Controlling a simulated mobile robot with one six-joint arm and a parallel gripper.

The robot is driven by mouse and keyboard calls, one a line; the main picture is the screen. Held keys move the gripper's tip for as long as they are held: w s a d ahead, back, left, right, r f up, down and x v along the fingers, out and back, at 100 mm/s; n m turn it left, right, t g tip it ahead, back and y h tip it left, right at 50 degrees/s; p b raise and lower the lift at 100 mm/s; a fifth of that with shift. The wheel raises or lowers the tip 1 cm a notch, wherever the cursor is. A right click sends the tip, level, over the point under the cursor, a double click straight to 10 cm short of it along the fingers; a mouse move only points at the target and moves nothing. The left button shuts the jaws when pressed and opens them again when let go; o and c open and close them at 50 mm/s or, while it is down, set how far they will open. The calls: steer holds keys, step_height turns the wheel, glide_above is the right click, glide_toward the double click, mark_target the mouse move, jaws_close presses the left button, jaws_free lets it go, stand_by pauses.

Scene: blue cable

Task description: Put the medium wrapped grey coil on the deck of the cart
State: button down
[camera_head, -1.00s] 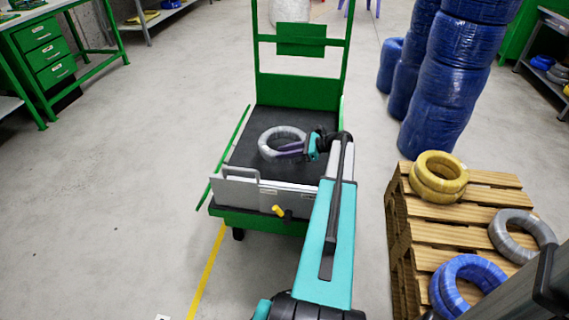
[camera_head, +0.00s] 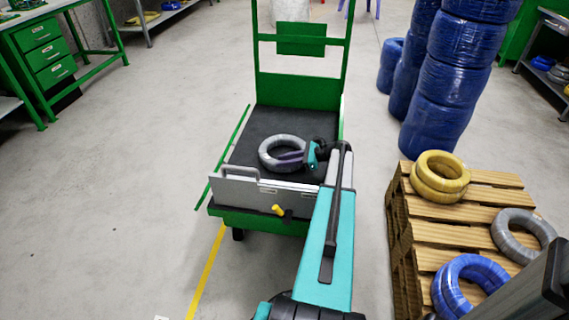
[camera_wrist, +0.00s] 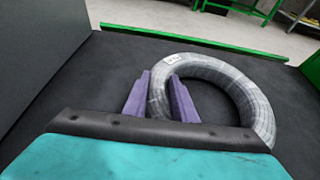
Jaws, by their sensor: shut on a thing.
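The wrapped grey coil (camera_head: 267,150) is at the black deck of the green cart (camera_head: 262,122), behind the grey front panel. In the wrist view the coil (camera_wrist: 262,118) lies flat over the deck (camera_wrist: 75,90); whether it touches the deck or hangs just above it I cannot tell. My gripper (camera_head: 290,158) reaches in from the right. Its purple fingers (camera_wrist: 160,98) are shut on the near left part of the coil's ring, one finger outside and one inside the ring. A small white label shows on the coil.
The cart's grey panel (camera_head: 240,191) stands at the front, with a yellow knob (camera_head: 278,210). A wooden pallet (camera_head: 400,225) at right holds a yellow coil (camera_head: 440,175), another grey coil (camera_head: 505,235) and a blue coil (camera_head: 445,290). Tall blue coil stacks (camera_head: 440,100) stand behind it.

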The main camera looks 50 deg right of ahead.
steer(key=c, duration=1.5)
jaws_free()
steer(key=shift+f, duration=0.15)
steer(key=shift+o, duration=0.2)
steer(key=shift+p+v, duration=1)
steer(key=shift+v, duration=2.75)
steer(key=shift+r, duration=0.2)
